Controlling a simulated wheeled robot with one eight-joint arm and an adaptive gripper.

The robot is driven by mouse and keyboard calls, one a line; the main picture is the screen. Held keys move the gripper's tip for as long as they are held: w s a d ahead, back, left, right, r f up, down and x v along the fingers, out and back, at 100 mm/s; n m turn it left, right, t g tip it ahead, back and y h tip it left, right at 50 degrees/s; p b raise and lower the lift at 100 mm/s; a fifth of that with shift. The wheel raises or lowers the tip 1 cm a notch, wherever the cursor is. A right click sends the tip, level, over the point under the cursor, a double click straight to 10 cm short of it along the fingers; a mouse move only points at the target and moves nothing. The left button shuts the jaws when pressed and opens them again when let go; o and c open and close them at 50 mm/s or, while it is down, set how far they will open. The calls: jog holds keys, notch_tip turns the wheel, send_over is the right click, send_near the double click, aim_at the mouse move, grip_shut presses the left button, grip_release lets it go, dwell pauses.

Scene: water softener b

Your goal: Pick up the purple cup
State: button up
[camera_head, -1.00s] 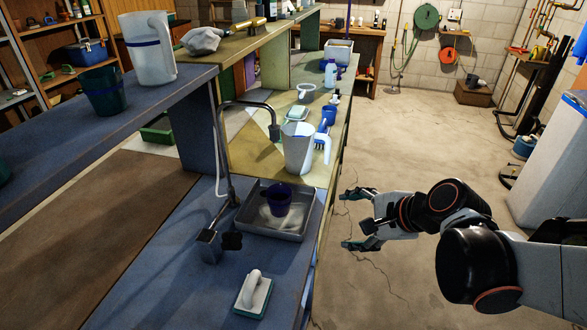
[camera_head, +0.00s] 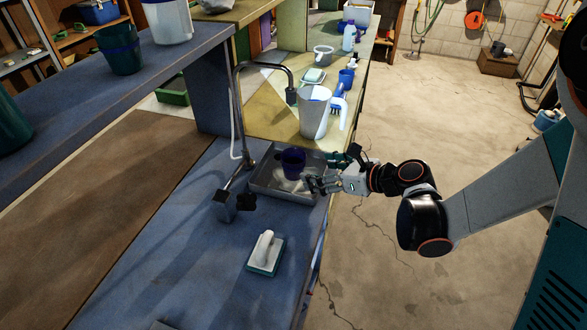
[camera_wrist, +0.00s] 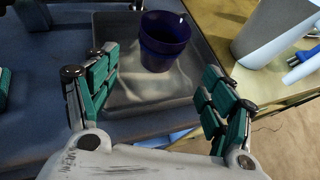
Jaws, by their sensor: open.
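The purple cup (camera_head: 292,162) stands upright in the shallow grey sink tray (camera_head: 262,184) on the blue bench top. In the wrist view the purple cup (camera_wrist: 164,40) is ahead of the fingers, toward the far side of the tray (camera_wrist: 112,32). My gripper (camera_head: 322,172) is at the right edge of the tray in the head view, to the right of the cup. In the wrist view my gripper (camera_wrist: 160,92) is open, with its teal-padded fingers spread apart and nothing between them. The cup is a little beyond the fingertips, apart from them.
A tall white pitcher (camera_head: 314,112) stands just behind the tray, close to my gripper; it also shows in the wrist view (camera_wrist: 262,34). A faucet (camera_head: 237,110) arches at the tray's left. A white-handled scrubber (camera_head: 265,252) lies nearer on the bench.

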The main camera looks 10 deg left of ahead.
aim_at(302, 169)
jog(key=shift+b+x, duration=1.15)
jog(key=shift+x, duration=3.25)
jog(key=c, duration=1.2)
